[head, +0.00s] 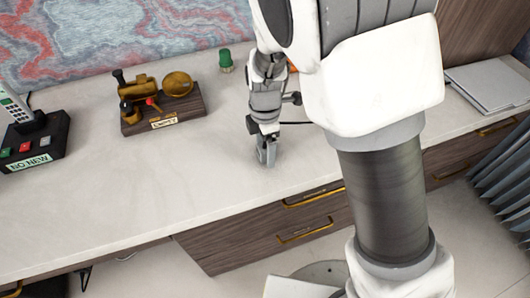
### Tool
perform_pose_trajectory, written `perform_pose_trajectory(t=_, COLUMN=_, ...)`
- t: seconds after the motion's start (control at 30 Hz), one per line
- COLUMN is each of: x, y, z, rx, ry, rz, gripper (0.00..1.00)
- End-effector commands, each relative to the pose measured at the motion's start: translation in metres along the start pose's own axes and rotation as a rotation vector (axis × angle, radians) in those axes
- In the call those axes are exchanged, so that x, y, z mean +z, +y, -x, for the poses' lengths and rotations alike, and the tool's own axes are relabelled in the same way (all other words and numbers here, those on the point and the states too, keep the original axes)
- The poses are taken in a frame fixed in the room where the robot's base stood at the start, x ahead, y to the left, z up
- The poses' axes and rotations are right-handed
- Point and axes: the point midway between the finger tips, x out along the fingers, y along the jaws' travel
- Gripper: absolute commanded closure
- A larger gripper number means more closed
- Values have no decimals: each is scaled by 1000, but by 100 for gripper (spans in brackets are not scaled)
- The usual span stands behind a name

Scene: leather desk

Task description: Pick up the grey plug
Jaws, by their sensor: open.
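My gripper (265,157) points down over the pale desk top (100,215), near the front edge and left of my arm. Its fingertips are at or just above the surface; the gap to the desk is too small to judge. The jaws are open, though they are seen nearly edge-on. I cannot clearly make out the grey plug. Grey shapes at the fingertips blend together, so I cannot tell whether the plug is between them. My gripper and arm hide part of the desk behind them.
A brass device on a wooden base (163,110) stands at the back left. A black phone stand (36,145) is at the far left. A small green object (226,60) stands behind my gripper. Grey folders (488,85) lie at the right. The front left desk is clear.

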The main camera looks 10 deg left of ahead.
Motion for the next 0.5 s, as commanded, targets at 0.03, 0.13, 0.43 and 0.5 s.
perform_pose_trajectory(t=0.03, x=0, y=0, z=0, rx=0, ry=0, rz=0, gripper=15)
perform_pose_trajectory(t=0.13, x=0, y=0, z=0, rx=0, ry=0, rz=0, gripper=15)
perform_pose_trajectory(t=0.43, x=0, y=0, z=1, rx=1, ry=0, rz=0, gripper=64)
perform_pose_trajectory(t=0.5, x=0, y=0, z=1, rx=1, ry=0, rz=0, gripper=76)
